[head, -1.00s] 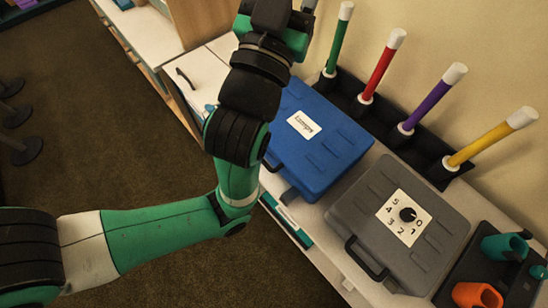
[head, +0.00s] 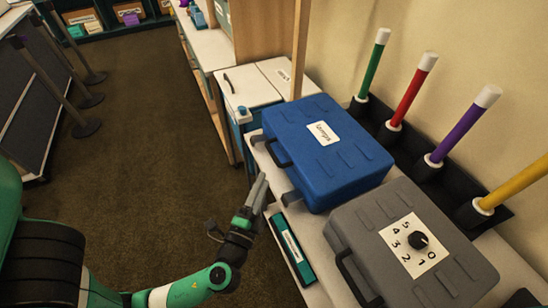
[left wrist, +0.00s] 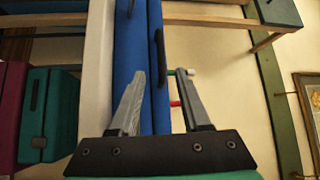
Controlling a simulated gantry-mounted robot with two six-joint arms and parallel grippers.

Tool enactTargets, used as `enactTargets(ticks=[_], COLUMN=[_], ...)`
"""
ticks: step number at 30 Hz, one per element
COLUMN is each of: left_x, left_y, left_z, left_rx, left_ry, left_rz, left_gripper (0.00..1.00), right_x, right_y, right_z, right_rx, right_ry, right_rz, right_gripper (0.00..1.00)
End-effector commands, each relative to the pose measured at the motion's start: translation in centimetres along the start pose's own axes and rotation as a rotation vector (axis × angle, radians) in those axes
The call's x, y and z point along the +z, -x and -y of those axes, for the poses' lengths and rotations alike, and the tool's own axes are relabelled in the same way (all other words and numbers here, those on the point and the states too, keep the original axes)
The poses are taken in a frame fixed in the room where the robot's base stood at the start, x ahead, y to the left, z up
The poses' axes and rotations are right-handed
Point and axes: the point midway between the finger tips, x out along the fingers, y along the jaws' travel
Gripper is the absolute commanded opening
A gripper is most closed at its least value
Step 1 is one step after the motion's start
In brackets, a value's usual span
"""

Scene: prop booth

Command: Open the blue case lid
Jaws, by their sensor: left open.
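The blue case (head: 335,165) sits shut and flat on the counter, with a white label on its lid. Its dark handle (head: 277,152) is on the side facing the aisle. My left gripper (head: 259,188) is open and empty, in front of the case on its handle side and apart from it in the head view. In the left wrist view the two grey fingers (left wrist: 160,100) are spread, with the blue case (left wrist: 143,50) and a dark handle (left wrist: 160,55) beyond them. My right gripper is in no view.
A grey case (head: 385,265) with a numbered dial stands beside the blue case. Green, red, purple and yellow rods (head: 463,125) stand in dark holders along the wall. A teal box (head: 293,248) is below the counter edge. The aisle floor (head: 165,160) is clear.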

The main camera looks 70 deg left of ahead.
Motion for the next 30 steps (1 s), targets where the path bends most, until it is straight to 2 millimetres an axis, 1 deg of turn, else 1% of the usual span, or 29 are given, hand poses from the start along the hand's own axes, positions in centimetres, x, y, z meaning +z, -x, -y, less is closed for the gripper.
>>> enactTargets(ticks=[6,9,12,16,23,24,29,30], left_x=[0.2,0.2,0.1,0.1,0.0,0.0,0.0,0.0], left_y=[-5.0,-7.1,-8.6,-9.6,-9.8,-9.8,-9.7,-9.7], left_z=[0.2,0.2,0.1,0.1,0.1,0.1,0.1,0.1], left_rx=[-0.005,-0.005,-0.003,-0.002,-0.002,-0.002,-0.002,-0.002], left_ry=[0.002,0.002,0.002,0.001,0.002,0.002,0.002,0.002], left_rz=[0.008,0.006,0.003,0.002,0.0,0.0,0.0,0.0], left_gripper=[0.47,0.47,0.47,0.47,0.47,0.45,0.17,0.09], right_x=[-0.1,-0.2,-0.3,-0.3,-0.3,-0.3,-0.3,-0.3], right_y=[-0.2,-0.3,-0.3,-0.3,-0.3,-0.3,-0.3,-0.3], right_z=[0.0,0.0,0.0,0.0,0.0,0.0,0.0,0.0], right_rx=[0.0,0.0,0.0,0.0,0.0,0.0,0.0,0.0], right_ry=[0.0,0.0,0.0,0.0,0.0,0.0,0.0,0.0], right_rz=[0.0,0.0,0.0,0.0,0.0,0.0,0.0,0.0], right_gripper=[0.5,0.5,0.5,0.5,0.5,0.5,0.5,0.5])
